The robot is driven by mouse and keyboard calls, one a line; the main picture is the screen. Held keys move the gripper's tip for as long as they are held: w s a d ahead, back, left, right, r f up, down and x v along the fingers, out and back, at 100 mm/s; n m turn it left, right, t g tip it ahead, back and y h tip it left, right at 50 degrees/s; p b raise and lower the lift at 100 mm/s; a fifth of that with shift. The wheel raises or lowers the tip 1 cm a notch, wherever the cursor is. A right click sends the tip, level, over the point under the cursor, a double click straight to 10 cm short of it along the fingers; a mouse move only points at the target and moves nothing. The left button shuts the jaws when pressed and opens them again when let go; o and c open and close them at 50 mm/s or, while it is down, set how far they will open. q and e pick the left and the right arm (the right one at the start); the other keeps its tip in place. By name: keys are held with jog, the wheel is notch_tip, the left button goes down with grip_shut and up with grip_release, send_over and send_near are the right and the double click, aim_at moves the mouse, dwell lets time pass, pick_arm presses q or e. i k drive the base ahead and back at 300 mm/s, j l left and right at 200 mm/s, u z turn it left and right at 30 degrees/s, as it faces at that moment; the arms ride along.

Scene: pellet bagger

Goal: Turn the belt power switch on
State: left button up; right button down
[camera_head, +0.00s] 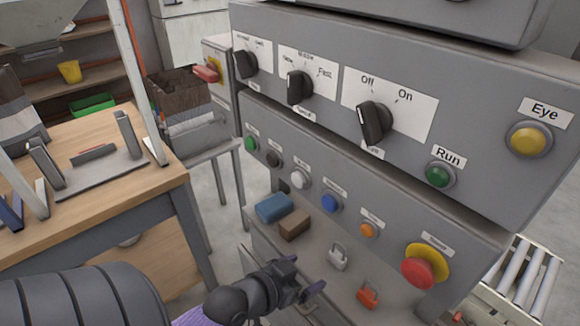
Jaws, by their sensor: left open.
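A black rotary switch (374,123) sits on a white plate marked Off and On, on the upper grey panel (480,135). Its knob looks turned toward the Off side. The label under it is partly hidden by the knob, so I cannot read its name. My left gripper (307,273) is at the bottom centre, with its dark jaws apart and nothing seen between them. It is well below and left of the switch, in front of the lower ledge, not touching the panel. My right gripper is not in view.
Two more black knobs (299,88) (246,64) are left of the switch. A green Run button (440,174) and yellow Eye light (528,139) are right. A red stop button (418,270) is below. Blue (274,207) and brown blocks (294,224) and padlocks lie on the ledge.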

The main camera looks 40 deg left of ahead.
aim_at(209, 74)
jog(key=u, duration=1.95)
